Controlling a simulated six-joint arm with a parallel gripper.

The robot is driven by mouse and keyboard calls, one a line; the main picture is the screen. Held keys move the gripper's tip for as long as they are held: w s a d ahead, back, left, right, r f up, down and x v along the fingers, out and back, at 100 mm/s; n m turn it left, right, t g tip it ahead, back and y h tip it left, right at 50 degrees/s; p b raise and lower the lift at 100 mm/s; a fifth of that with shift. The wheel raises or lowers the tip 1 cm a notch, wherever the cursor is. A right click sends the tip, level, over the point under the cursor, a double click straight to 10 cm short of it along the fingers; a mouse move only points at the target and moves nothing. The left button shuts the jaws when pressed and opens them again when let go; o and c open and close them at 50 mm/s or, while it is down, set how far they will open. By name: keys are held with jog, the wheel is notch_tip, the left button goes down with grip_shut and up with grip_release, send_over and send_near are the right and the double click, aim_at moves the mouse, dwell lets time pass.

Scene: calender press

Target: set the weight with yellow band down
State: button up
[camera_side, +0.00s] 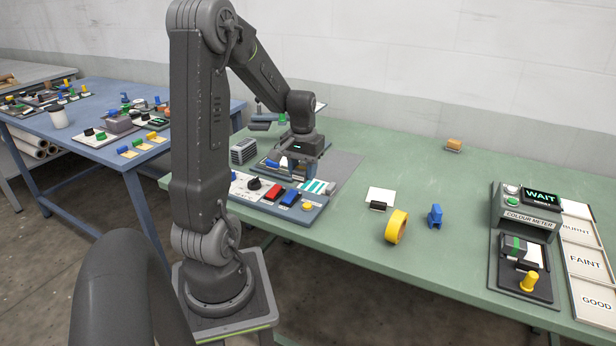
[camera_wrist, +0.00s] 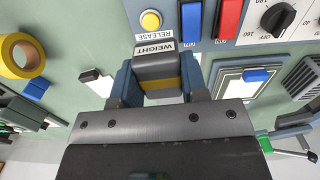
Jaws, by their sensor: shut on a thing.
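My gripper (camera_wrist: 160,72) is shut on the weight with yellow band (camera_wrist: 161,88), a dark grey block held between the two fingers in the wrist view. A white WEIGHT label (camera_wrist: 154,48) shows just beyond the block, near the yellow RELEASE button (camera_wrist: 151,20). In the side view my gripper (camera_side: 299,150) is over the press area, behind the control panel (camera_side: 268,203). The weight is hard to make out there, and I cannot tell whether its underside touches anything.
The panel carries a black dial (camera_side: 254,183), a red switch (camera_side: 272,191) and a blue switch (camera_side: 290,197). Yellow tape (camera_side: 396,227), a blue piece (camera_side: 435,216) and a white card (camera_side: 380,196) lie to the right. The colour meter (camera_side: 527,215) stands farther right. The green table between is mostly clear.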

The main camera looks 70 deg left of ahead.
jog(key=shift+a, duration=0.1)
jog(key=w+a, duration=0.4)
jog(key=a, duration=0.4)
jog(key=w+a, duration=0.3)
jog(key=a, duration=0.6)
send_over(346, 175)
jog(key=shift+m, duration=0.3)
notch_tip(346, 175, down, 7)
jog(key=shift+d+r, duration=0.1)
jog(key=shift+r, duration=0.1)
jog(key=shift+f, duration=2)
jog(key=shift+f, duration=0.2)
jog(key=o, duration=1.2)
jog(key=shift+s, duration=0.1)
